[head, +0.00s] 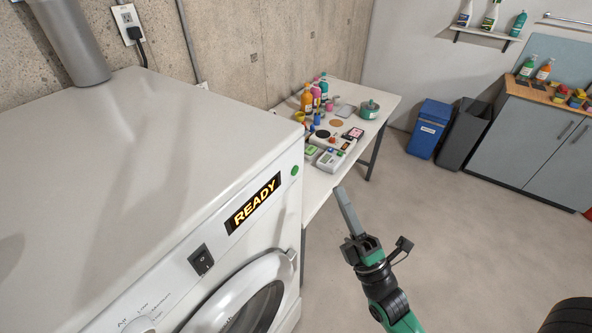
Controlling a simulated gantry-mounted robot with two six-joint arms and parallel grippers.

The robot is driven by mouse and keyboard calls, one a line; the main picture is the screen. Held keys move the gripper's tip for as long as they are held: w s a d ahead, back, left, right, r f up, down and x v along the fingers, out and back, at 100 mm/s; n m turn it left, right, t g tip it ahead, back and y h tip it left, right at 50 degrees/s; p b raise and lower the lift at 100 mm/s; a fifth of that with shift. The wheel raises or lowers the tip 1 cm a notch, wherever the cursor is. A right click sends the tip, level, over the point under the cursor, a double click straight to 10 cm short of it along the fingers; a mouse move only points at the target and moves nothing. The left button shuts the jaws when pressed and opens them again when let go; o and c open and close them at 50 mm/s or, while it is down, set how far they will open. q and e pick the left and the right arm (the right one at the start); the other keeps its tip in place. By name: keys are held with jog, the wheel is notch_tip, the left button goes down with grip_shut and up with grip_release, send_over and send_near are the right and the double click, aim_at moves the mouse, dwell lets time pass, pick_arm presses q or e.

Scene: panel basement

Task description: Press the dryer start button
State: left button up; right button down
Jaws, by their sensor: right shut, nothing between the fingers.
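The white dryer (130,160) fills the left side of the head view. A lit display on its front panel reads READY (253,203). A round green button (295,171) sits at the upper right end of the panel, just past the display, in plain sight. A black rocker switch (201,260) is lower left on the same panel. My right gripper (341,195) is shut and empty. Its fingers point up in the picture, to the right of and a little below the green button, with a visible gap between them. My left gripper is not in view.
A white table (385,98) with bottles and small devices stands behind the dryer. The dryer's round door (250,295) bulges out below the panel. A blue bin (429,128), a grey bin (464,134) and a cabinet (530,140) stand at the back right. The floor between is clear.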

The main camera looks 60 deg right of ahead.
aim_at(295, 171)
jog(key=w, duration=0.7)
jog(key=shift+d+p, duration=0.35)
jog(key=shift+d, duration=0.05)
jog(key=shift+w, duration=0.1)
jog(key=shift+w, duration=0.1)
dwell(1.4)
jog(key=shift+w, duration=0.3)
